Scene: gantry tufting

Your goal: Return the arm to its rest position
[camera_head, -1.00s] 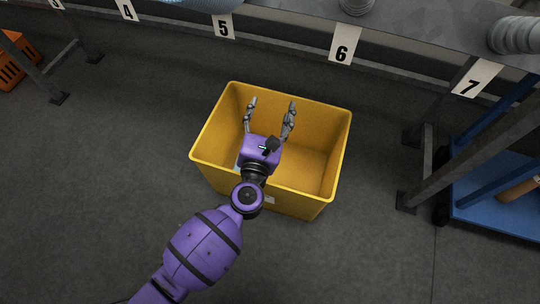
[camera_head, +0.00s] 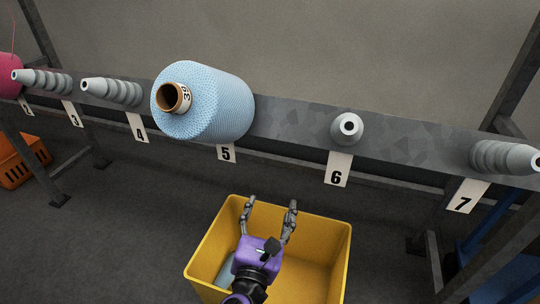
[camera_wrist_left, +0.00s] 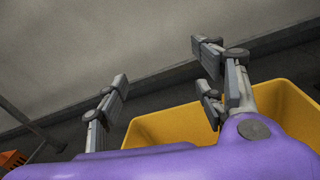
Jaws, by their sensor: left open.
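My left gripper (camera_head: 268,218) is open with nothing between its fingers. In the head view it is over the yellow bin (camera_head: 335,240), its fingers pointing away towards the rack. In the left wrist view the gripper (camera_wrist_left: 165,95) also shows with its fingers spread apart and empty, and the yellow bin (camera_wrist_left: 165,125) is behind them. Most of my left arm is below the picture. My right gripper is not in view.
A rack rail (camera_head: 290,125) with numbered tags runs across. A light blue yarn cone (camera_head: 225,105) sits at position 5. Position 6 has a bare grey holder (camera_head: 347,128), and position 7 another (camera_head: 500,157). An orange crate (camera_head: 22,160) stands at left.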

